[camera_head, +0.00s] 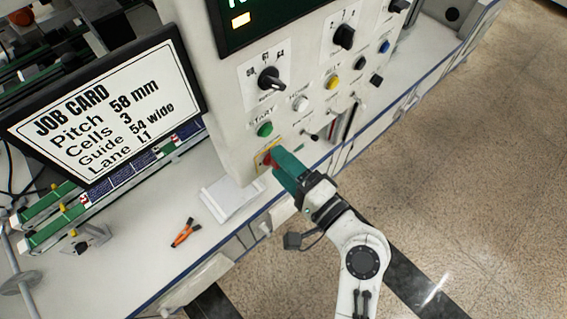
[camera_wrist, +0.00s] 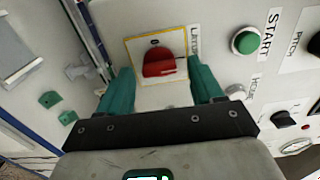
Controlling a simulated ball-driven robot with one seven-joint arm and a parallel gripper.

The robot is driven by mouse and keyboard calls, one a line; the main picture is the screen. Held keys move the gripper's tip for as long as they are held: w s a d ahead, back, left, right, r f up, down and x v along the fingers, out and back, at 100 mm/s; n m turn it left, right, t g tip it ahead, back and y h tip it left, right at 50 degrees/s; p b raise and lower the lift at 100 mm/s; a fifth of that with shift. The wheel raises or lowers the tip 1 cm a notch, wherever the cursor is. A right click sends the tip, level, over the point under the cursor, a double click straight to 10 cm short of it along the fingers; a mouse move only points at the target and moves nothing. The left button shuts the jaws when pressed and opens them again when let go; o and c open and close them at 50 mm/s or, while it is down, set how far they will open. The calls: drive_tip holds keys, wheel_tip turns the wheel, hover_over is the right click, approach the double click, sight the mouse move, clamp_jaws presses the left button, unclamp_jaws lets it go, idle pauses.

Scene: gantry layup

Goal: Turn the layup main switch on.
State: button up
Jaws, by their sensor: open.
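The layup main switch (camera_wrist: 160,62) is a red knob on a pale plate with a yellow border, on the front of the control panel. A label beside it is partly readable. In the head view the switch (camera_head: 266,158) shows only partly, behind the fingertips. My gripper (camera_wrist: 162,84) is open, with its teal fingers on either side of the red knob in the picture and nothing held. In the head view my gripper (camera_head: 280,164) is close to the lower part of the panel. I cannot tell whether the fingers touch the knob.
A green START button (camera_head: 264,129) sits just above the switch. Black rotary knobs (camera_head: 270,78), a yellow button (camera_head: 331,82) and small toggles share the panel. A job card screen (camera_head: 105,107) stands at left. Orange-handled pliers (camera_head: 184,232) and a paper pad (camera_head: 232,198) lie on the bench.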

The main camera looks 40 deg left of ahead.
drive_tip(key=d+b, duration=0.2)
drive_tip(key=d, duration=0.8)
drive_tip(key=shift+s+d+b, duration=0.2)
drive_tip(key=shift+s+b, duration=0.2)
drive_tip(key=shift+f, duration=0.1)
drive_tip(key=s+d+f+t+h, duration=0.2)
drive_tip(key=d+f+h, duration=0.9)
drive_tip(key=d+f, duration=0.6)
drive_tip(key=s+d+g+h, duration=0.1)
drive_tip(key=s+d+h, duration=0.2)
drive_tip(key=d, duration=0.7)
drive_tip(key=s+d+g+h, duration=0.1)
drive_tip(key=s+d+h, duration=0.3)
drive_tip(key=d, duration=0.6)
drive_tip(key=s, duration=0.2)
drive_tip(key=shift+s+f, duration=0.2)
drive_tip(key=shift+s, duration=0.1)
